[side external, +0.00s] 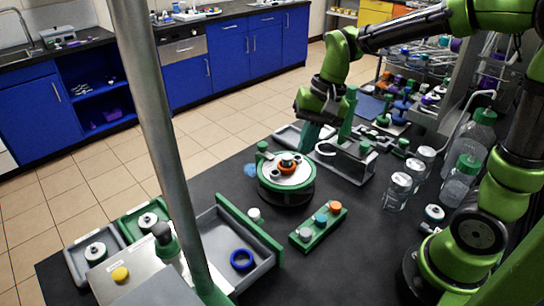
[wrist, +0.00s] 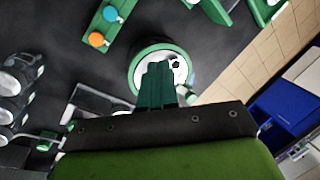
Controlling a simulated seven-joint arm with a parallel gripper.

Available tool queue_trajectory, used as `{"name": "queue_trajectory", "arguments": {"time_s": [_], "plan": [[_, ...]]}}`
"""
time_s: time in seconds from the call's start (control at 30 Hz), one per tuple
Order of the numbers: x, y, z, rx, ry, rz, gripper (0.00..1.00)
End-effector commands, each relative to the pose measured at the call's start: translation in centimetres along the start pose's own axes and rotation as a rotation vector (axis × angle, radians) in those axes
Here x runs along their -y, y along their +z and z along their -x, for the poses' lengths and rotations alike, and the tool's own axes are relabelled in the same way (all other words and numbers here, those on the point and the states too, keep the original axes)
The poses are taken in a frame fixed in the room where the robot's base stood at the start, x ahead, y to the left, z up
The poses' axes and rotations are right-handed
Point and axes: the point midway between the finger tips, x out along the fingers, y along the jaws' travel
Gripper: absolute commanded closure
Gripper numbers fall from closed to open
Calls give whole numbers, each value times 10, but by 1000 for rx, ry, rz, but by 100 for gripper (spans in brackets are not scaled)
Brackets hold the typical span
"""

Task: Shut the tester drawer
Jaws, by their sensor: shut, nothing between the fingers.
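The tester (side external: 135,280) is a grey metal box with a yellow button at the lower left of the side view. Its grey drawer (side external: 262,268) is pulled out to the right, with a green front panel (side external: 249,231) along its outer edge. A blue ring (side external: 241,260) lies inside the drawer, and a small white-topped piece (side external: 255,214) shows near the front panel. My gripper (side external: 308,142) is above the far side of the table, behind the round green station and well apart from the drawer. In the wrist view its green fingers (wrist: 157,72) are together and empty.
A round green-rimmed station (side external: 287,181) and a green rack with coloured caps (side external: 318,228) stand beyond and right of the drawer. Clear bottles (side external: 398,190) stand farther right. A metal post (side external: 165,140) rises in front of the tester. Dark table lies bare around the rack.

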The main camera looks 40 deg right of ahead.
Motion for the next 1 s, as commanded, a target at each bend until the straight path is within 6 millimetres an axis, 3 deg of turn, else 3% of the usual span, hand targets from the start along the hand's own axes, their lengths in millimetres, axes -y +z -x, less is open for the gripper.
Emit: {"name": "queue_trajectory", "arguments": {"time_s": [0.03, 0.2, 0.3, 0.37, 0.47, 0.63, 1.0], "plan": [[7, -11, -14, 52, 27, -72, 100], [29, -34, -45, 185, 99, -318, 100], [41, -42, -52, 236, 130, -453, 100], [49, -44, -46, 249, 132, -524, 100], [50, -39, -41, 265, 145, -592, 100], [48, -34, -57, 267, 150, -603, 100], [43, -11, -131, 268, 151, -601, 100]]}}
